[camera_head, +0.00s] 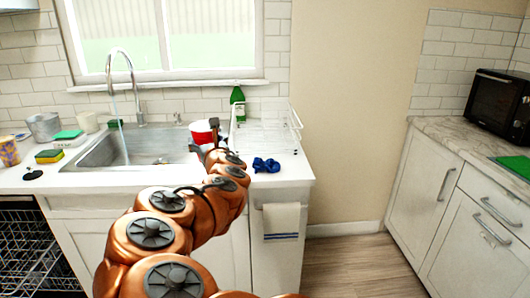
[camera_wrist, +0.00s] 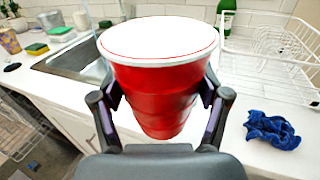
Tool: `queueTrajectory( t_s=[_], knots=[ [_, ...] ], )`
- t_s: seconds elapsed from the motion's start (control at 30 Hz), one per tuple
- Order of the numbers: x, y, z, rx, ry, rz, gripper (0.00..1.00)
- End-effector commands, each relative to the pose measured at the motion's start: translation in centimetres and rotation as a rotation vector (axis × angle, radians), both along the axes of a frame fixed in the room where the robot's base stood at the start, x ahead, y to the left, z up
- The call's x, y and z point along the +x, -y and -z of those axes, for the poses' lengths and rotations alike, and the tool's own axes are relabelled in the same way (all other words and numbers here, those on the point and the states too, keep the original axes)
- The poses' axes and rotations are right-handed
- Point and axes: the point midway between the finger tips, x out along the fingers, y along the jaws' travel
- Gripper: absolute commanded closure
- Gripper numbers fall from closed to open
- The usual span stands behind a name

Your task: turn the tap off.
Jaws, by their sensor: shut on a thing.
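The tap (camera_head: 125,62) is a tall curved metal spout behind the sink (camera_head: 88,155). A thin stream of water (camera_head: 118,115) seems to fall from it into the basin. A small lever (camera_head: 139,118) stands at its base on the right. My gripper (camera_wrist: 160,98) is shut on a red cup (camera_wrist: 155,85) with a white rim, fingers on both sides. The cup also shows in the head view (camera_head: 201,131), near the sink's right end, to the right of the tap. What the cup holds is unclear; its top looks white.
A wire dish rack (camera_head: 266,132) and a green bottle (camera_head: 237,98) stand right of the sink. A blue cloth (camera_head: 266,165) lies at the counter front. A metal pot (camera_head: 44,126) and sponges (camera_head: 49,156) are on the left. The dishwasher (camera_head: 30,250) at lower left is open.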

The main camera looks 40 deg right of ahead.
Motion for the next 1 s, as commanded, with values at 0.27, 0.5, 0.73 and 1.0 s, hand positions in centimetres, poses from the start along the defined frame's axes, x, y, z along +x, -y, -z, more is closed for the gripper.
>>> queueTrajectory(
  t_s=[0.27,0.5,0.73,1.0],
  knots=[
    [-8.3,8.4,2.7,-0.001,0.001,0.162,0.43],
    [-14.3,12.5,4.3,-0.001,0.0,0.263,0.43],
    [-16.5,13.9,4.6,0.0,-0.001,0.299,0.43],
    [-15.7,16.4,4.5,0.002,-0.003,0.305,0.43]
  ],
)
